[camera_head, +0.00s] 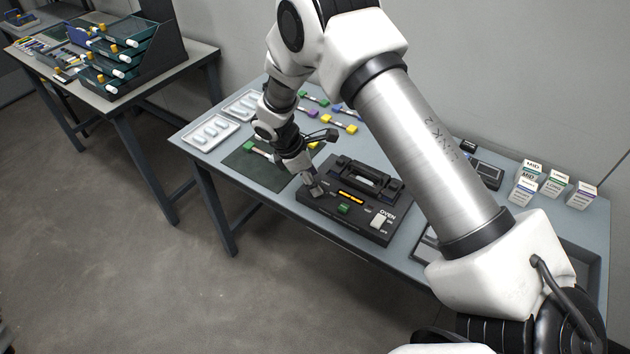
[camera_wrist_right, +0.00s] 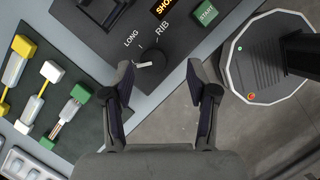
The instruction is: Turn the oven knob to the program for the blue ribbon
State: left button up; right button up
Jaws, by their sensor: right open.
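The black oven (camera_head: 345,222) lies on the table, with an orange-lit display and a green START button. Its dark round knob (camera_wrist_right: 153,60) shows in the right wrist view, below the labels LONG and RIB. A light mark shows at the knob's left side; its exact setting is hard to read. The display (camera_wrist_right: 166,8) is cut off and reads "SHO". My right gripper (camera_head: 314,191) is at the oven's left end and hides the knob in the head view. In the wrist view its open fingers (camera_wrist_right: 162,76) stand either side of the knob's line, the knob just beyond the tips. A blue-ended ribbon (camera_head: 337,107) lies at the back.
A dark green mat (camera_head: 243,172) with ribbon pieces lies left of the oven. White trays (camera_head: 210,132) lie at the table's left end. Several small labelled boxes (camera_head: 556,183) stand at the right. A second table (camera_head: 150,85) with a tray rack stands at left.

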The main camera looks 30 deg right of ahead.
jog(key=f, duration=0.2)
jog(key=d+f, duration=0.1)
jog(key=f, duration=0.1)
jog(key=shift+w, duration=0.35)
jog(key=shift+s+r, duration=0.15)
jog(key=shift+r, duration=0.05)
jog(key=shift+s+r, duration=0.1)
jog(key=c, duration=0.4)
grip_shut()
pick_arm(q)
jog(key=shift+w+r, duration=0.1)
jog(key=shift+w, duration=0.2)
